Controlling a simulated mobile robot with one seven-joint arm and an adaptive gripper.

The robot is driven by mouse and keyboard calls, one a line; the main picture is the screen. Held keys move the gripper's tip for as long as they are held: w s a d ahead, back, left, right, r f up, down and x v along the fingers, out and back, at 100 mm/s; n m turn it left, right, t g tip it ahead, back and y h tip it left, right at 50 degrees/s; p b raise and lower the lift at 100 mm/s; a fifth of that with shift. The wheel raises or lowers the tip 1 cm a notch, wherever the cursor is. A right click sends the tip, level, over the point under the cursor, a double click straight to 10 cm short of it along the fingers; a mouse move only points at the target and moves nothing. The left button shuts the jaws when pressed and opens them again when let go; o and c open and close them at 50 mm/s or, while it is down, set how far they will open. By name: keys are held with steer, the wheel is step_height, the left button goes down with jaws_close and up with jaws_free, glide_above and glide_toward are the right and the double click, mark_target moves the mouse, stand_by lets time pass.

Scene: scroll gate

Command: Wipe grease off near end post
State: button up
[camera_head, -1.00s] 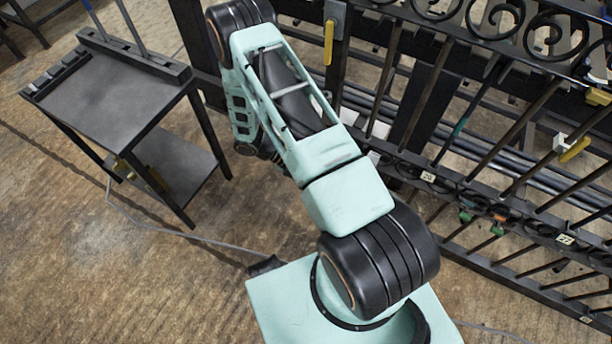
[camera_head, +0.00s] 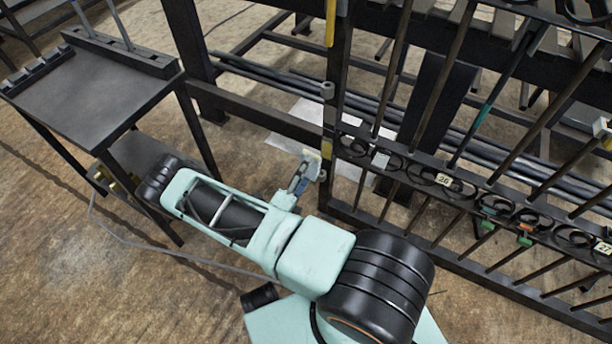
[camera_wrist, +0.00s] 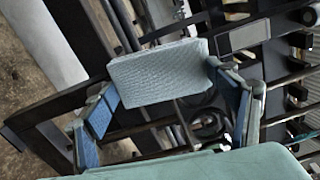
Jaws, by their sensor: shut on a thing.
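My gripper (camera_head: 304,172) is low beside the gate's end post (camera_head: 338,75), a dark upright bar at the left end of the scrolled gate. In the wrist view my gripper (camera_wrist: 160,84) has its blue-padded fingers shut on a pale blue-grey wiping pad (camera_wrist: 156,66). The pad also shows small in the head view (camera_head: 312,155), close to the post's lower part. I cannot tell whether it touches the post. I cannot make out grease on the post.
The gate's lower rail has scroll rings and number tags (camera_head: 443,180). A pale sheet (camera_head: 290,130) lies behind the post. Dark pipes run behind the gate. A dark side table (camera_head: 85,95) stands at left. A cable crosses the floor, which is otherwise open in front.

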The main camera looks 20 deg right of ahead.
mark_target(323, 149)
steer(key=shift+x, duration=2.5)
steer(key=shift+b+x, duration=0.35)
steer(key=shift+x, duration=0.6)
steer(key=shift+s, duration=0.1)
steer(key=shift+s+d+p, duration=0.25)
steer(key=shift+s+d, duration=0.35)
steer(key=shift+s, duration=0.2)
steer(key=shift+s+d+p, duration=0.25)
steer(key=shift+s+d, duration=0.35)
steer(key=shift+s, duration=0.2)
steer(key=shift+w+d, duration=0.1)
steer(key=shift+w, duration=0.1)
